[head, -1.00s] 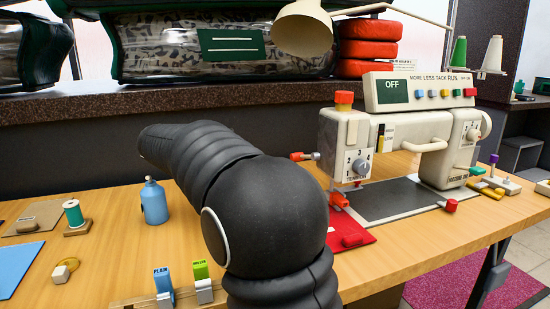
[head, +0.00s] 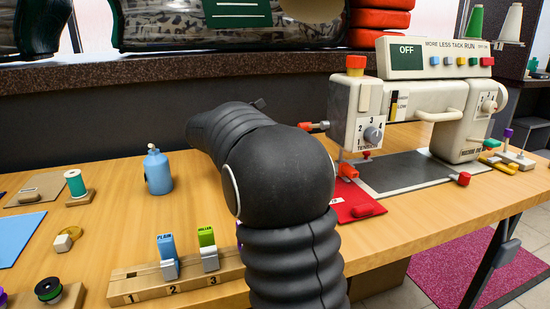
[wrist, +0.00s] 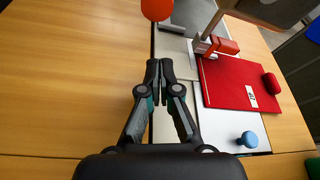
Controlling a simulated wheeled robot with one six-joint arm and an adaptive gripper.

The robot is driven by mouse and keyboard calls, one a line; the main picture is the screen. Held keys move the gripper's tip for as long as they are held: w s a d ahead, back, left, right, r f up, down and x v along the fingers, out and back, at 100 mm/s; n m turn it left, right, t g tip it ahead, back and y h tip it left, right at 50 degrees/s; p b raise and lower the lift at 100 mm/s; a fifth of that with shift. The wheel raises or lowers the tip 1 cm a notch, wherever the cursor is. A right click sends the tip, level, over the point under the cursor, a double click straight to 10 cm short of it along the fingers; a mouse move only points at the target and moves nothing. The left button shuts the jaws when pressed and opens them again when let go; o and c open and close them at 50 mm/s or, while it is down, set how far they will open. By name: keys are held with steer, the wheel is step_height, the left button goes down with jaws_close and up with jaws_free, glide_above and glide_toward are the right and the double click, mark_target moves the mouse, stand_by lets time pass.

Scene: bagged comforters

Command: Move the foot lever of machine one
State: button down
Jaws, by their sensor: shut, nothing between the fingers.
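Machine one (head: 462,136) is a cream sewing machine at the right of the table. Its head has a tension dial (head: 373,135). A red-tipped lever (head: 313,126) sticks out from the head's left side, and an orange part (head: 348,171) hangs below it. I cannot tell for sure which is the foot lever. In the wrist view my gripper (wrist: 159,66) is shut and empty, over the table edge of the pale plate. A rounded orange-red tip (wrist: 157,9) shows beyond the fingertips, apart from them. My arm hides the gripper in the head view.
A red pad (head: 357,201) lies by the machine; it also shows right of the gripper in the wrist view (wrist: 238,88). A blue bottle (head: 158,172), a numbered wooden rack (head: 190,282) and a thread spool (head: 75,184) stand left. Bare wood lies between.

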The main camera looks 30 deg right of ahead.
steer(key=shift+w+d+r+p, duration=0.15)
steer(key=shift+d+r+p, duration=0.1)
steer(key=shift+r, duration=0.35)
steer(key=shift+w+d+r+p, duration=0.15)
steer(key=shift+r+p, duration=0.05)
steer(key=shift+r, duration=0.4)
steer(key=shift+w+r, duration=0.2)
steer(key=shift+r, duration=0.4)
